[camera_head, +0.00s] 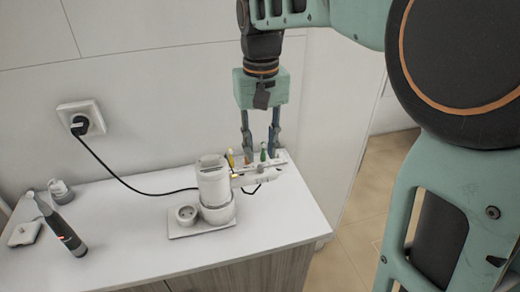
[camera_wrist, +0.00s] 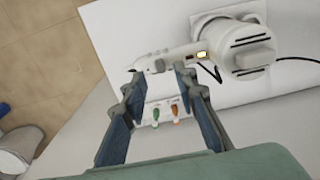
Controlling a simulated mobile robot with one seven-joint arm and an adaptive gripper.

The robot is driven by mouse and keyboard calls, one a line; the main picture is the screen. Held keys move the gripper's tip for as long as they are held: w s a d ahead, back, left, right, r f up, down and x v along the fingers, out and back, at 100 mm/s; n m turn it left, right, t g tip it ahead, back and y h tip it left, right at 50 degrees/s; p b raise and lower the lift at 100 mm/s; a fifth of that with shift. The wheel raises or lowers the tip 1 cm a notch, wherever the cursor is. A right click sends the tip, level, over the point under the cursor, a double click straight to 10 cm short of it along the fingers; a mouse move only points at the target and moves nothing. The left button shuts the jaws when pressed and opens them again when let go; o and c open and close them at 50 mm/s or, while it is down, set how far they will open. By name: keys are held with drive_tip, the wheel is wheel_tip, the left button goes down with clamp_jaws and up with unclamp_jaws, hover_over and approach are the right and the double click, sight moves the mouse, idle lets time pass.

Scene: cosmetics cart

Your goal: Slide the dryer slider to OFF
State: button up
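The white hair dryer (camera_head: 213,182) rests in a holder on the counter, with its handle (camera_head: 265,180) pointing right. In the wrist view the dryer body (camera_wrist: 245,45) is at upper right and its handle (camera_wrist: 178,57) runs left from it. Small controls (camera_wrist: 202,54) with a yellow-edged light patch show on the handle near the body; which one is the slider and its position are too small to tell. My gripper (camera_head: 259,156) points down, open and empty, its fingers apart above and behind the handle. In the wrist view the fingertips (camera_wrist: 157,76) are close to the handle's outer end; contact cannot be told.
A white stand (camera_wrist: 165,112) with green and orange-tipped items is behind the handle. A dark cable runs to the wall socket (camera_head: 82,118). The counter's front (camera_head: 240,258) is clear.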

sight(261, 167)
drive_tip(key=shift+f, duration=1.9)
clamp_jaws()
